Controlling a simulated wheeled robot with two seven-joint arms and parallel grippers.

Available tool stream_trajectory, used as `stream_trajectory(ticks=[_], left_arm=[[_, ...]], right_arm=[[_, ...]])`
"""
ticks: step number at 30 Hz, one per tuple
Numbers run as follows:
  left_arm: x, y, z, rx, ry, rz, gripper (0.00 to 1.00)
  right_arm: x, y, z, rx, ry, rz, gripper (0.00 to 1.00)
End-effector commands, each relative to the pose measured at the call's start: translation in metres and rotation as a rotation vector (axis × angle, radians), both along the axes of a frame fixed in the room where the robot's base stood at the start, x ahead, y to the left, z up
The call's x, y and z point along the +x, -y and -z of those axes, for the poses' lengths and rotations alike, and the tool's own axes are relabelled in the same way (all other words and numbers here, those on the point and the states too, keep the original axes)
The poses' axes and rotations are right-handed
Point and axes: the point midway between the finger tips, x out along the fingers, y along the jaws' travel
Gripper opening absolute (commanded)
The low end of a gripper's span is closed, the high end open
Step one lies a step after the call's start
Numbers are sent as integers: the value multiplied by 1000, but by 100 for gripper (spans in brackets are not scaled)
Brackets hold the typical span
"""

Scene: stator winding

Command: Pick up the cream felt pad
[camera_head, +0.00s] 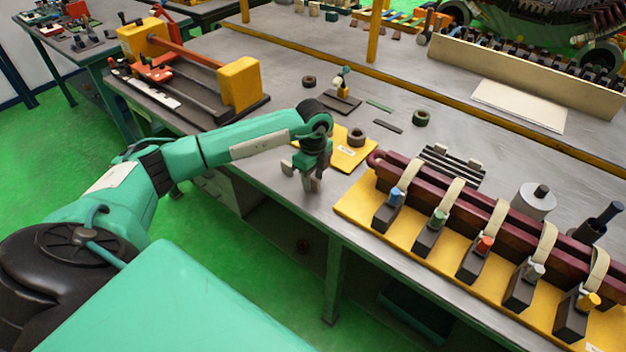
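The cream felt pad (519,106) appears to be the flat, pale rectangle on the grey workbench at the upper right, in front of a long beige board. Its near side is fully visible. My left gripper (302,177) hangs pointing down at the near edge of the bench, far to the left of the pad. Its fingers look apart, with nothing visible between them. My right gripper is not in view.
A yellow fixture (470,250) with dark red bars, cream straps and several coloured-knob clamps fills the near right. A yellow plate (345,160) with a ring lies beside my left gripper. A yellow rail (440,95) crosses the bench. An orange-and-yellow fixture (240,84) stands at the left.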

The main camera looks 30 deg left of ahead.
Motion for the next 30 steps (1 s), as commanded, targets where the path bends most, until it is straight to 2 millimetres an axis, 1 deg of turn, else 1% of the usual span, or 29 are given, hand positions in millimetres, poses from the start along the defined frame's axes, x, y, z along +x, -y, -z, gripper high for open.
stream_trajectory(ticks=[3,5,11,12,17,18,26,30], left_arm=[[0,0,12,1,0,0,38],[0,-1,16,1,0,0,38],[0,-1,18,1,1,0,38],[0,-1,17,1,1,0,34],[0,0,17,1,1,0,3],[0,-1,17,1,1,0,0],[0,0,17,0,2,0,0],[1,-1,13,0,3,0,0]], right_arm=[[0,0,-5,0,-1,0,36],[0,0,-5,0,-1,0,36],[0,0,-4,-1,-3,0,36],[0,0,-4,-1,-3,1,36],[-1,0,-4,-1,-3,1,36],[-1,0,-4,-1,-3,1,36],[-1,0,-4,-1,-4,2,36],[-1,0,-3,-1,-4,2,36]])
